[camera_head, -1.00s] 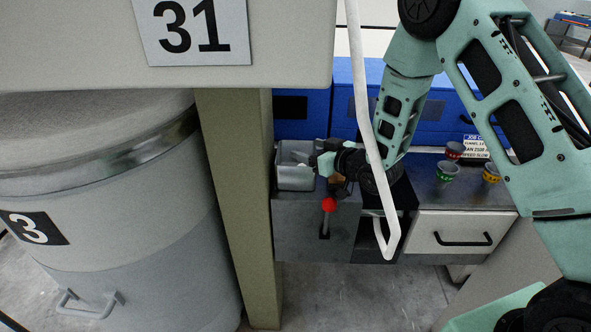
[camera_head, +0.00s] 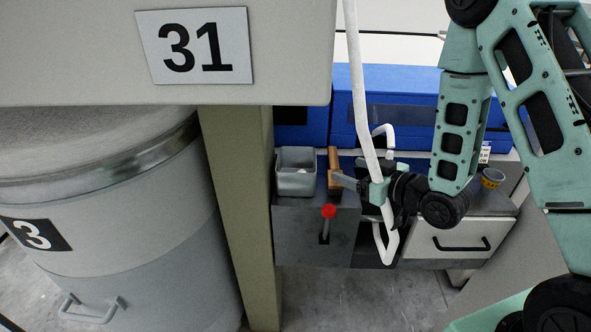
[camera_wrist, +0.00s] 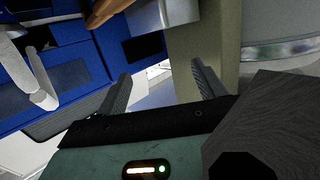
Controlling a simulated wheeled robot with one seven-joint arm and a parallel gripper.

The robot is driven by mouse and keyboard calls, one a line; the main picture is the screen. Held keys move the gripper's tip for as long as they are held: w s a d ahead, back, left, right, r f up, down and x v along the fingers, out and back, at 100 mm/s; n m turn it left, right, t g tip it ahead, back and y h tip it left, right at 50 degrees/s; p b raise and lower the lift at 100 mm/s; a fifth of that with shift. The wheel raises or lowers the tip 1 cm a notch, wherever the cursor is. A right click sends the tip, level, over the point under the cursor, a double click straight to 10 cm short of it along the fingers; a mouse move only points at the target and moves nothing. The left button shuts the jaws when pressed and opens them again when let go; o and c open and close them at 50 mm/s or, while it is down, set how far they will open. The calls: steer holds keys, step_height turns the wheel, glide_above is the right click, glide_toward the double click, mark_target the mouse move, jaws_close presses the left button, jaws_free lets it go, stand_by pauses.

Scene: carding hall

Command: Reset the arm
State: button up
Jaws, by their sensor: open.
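My gripper (camera_head: 343,181) is held above the front of the grey bench, pointing left, just right of a brown wooden piece (camera_head: 334,165). In the wrist view its two fingers (camera_wrist: 160,82) stand wide apart with nothing between them. I cannot tell from the head view whether a finger touches the brown piece; in the wrist view the piece (camera_wrist: 104,12) lies beyond the fingers. My arm is bent and comes down from the upper right. A white bent tube (camera_head: 362,100) runs down close to my wrist and partly overlaps it.
A grey bin (camera_head: 296,173) and a red-knobbed lever (camera_head: 328,211) are left of my gripper. Blue boxes (camera_head: 395,100) stand behind. A beige post (camera_head: 240,210) and large can (camera_head: 110,200) bound the left.

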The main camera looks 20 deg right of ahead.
steer(key=a+g, duration=0.1)
steer(key=a, duration=0.1)
steer(key=a+g+h, duration=0.1)
steer(key=a+g, duration=0.1)
steer(key=a, duration=0.1)
steer(key=shift+s+a+r+n, duration=0.1)
steer(key=shift+a+r+n, duration=0.05)
steer(key=shift+a+n, duration=0.2)
steer(key=s+a+r+g+h, duration=0.2)
steer(key=s+g, duration=0.1)
steer(key=s, duration=0.6)
steer(key=s+a+r+n+g+h, duration=0.1)
steer(key=s+a+r+g, duration=0.2)
steer(key=s, duration=0.6)
steer(key=s+a+r+g+h, duration=0.2)
steer(key=s+g, duration=0.3)
steer(key=s, duration=0.4)
steer(key=shift+a+r+h, duration=0.15)
steer(key=shift+a+h, duration=0.15)
steer(key=shift+a, duration=0.4)
steer(key=shift+n, duration=0.35)
steer(key=shift+c, duration=0.3)
